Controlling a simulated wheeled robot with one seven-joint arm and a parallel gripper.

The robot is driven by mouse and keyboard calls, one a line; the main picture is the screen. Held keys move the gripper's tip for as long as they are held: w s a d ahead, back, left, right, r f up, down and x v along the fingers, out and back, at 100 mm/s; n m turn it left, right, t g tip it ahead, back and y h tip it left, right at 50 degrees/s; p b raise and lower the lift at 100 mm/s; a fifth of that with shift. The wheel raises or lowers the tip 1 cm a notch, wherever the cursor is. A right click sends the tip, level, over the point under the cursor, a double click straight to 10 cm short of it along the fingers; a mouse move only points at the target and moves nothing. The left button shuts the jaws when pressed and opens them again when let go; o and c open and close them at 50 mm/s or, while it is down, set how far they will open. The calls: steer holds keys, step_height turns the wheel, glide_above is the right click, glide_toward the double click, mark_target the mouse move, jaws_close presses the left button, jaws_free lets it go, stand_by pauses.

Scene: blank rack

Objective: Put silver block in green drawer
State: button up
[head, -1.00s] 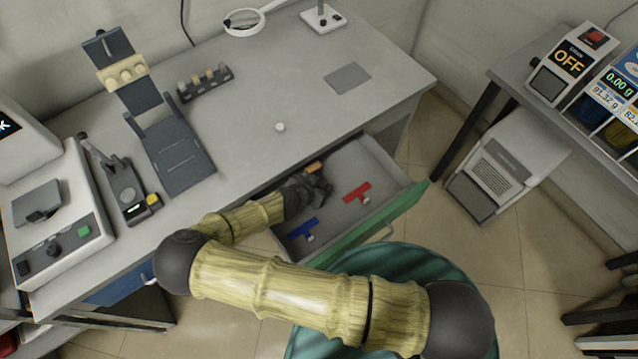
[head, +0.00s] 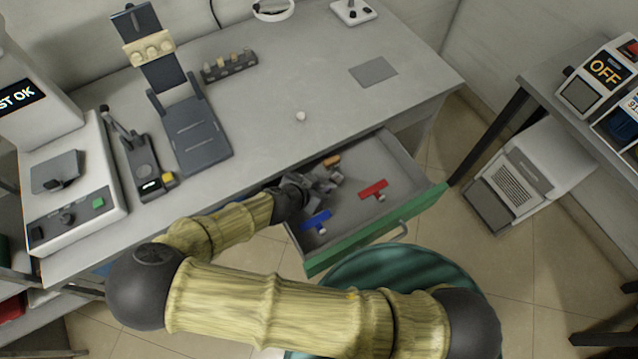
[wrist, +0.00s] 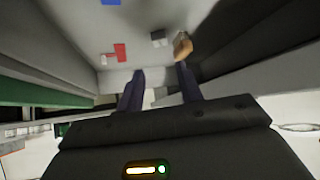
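The green drawer is pulled out from the desk, its green front (head: 375,232) facing the lower right. A small silver-grey block (head: 337,177) lies in the drawer near its back left. It also shows on the drawer floor in the wrist view (wrist: 158,38), apart from my fingers. My gripper (head: 318,184) is over the left part of the drawer, just left of the block. In the wrist view my gripper (wrist: 160,82) has two dark fingers standing apart, with nothing held between them.
The drawer also holds a red piece (head: 373,189), a blue piece (head: 316,221) and an orange-brown piece (head: 332,160). A small white round thing (head: 300,116) lies on the desk (head: 300,75). A teal round thing (head: 420,275) stands below the drawer front.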

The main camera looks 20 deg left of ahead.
stand_by(0.6)
steer(key=w+d+r+n+g+y, duration=0.1)
steer(key=d+r+g, duration=0.2)
steer(key=d+r, duration=0.9)
steer(key=d+r+n+g+y, duration=0.1)
steer(key=d+r+n+g, duration=0.1)
steer(key=d+r, duration=0.9)
steer(key=d+g, duration=0.1)
steer(key=d, duration=0.5)
steer(key=shift+w+d+r+n+y, duration=0.3)
steer(key=shift+w+d+r+y, duration=0.05)
steer(key=shift+r+y, duration=0.05)
steer(key=shift+d, duration=0.1)
